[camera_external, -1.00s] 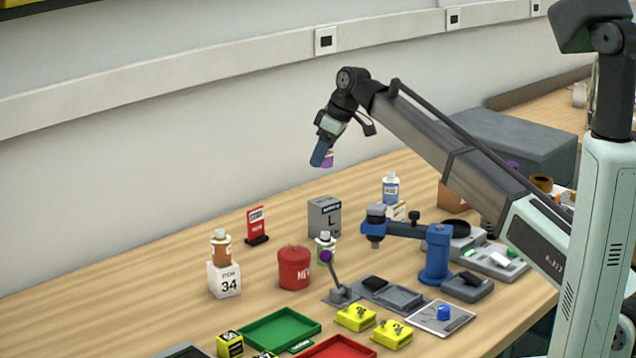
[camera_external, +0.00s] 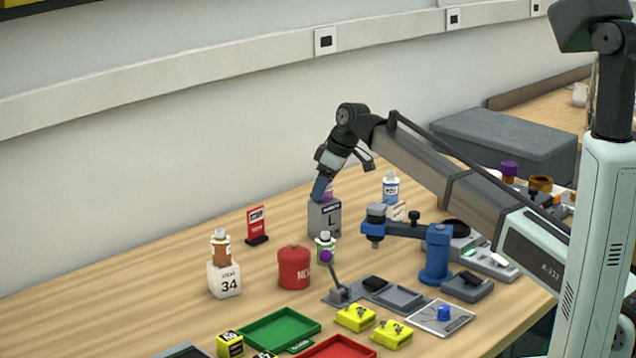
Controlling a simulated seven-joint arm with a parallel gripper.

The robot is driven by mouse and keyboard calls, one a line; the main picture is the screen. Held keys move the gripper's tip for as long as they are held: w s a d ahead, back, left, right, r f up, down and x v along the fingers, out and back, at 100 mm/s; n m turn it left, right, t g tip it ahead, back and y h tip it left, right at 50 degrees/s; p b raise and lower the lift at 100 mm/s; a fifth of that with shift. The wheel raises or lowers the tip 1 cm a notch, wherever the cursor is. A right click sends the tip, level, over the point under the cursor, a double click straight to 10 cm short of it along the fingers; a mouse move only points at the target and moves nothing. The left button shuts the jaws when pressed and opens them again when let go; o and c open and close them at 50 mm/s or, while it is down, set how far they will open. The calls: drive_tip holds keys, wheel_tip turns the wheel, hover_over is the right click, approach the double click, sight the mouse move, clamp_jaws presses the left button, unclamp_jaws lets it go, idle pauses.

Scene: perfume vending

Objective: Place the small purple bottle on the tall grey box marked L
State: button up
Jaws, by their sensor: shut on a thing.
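The small purple bottle (camera_external: 328,190) is at my gripper (camera_external: 322,187), whose blue finger hides part of it. My gripper is shut on the bottle, just over the top of the tall grey box marked L (camera_external: 325,220). The bottle's lower end appears at the box's top face. I cannot tell whether it touches. The box stands upright on the wooden table, its L facing the camera.
A blue device (camera_external: 434,250) with an arm and a blue-white bottle (camera_external: 391,187) stand to the right. A red sign (camera_external: 257,225) and red pot (camera_external: 294,268) stand to the left.

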drive_tip(key=shift+f, duration=0.1)
drive_tip(key=o, duration=1)
drive_tip(key=shift+o, duration=0.2)
drive_tip(key=v, duration=1.2)
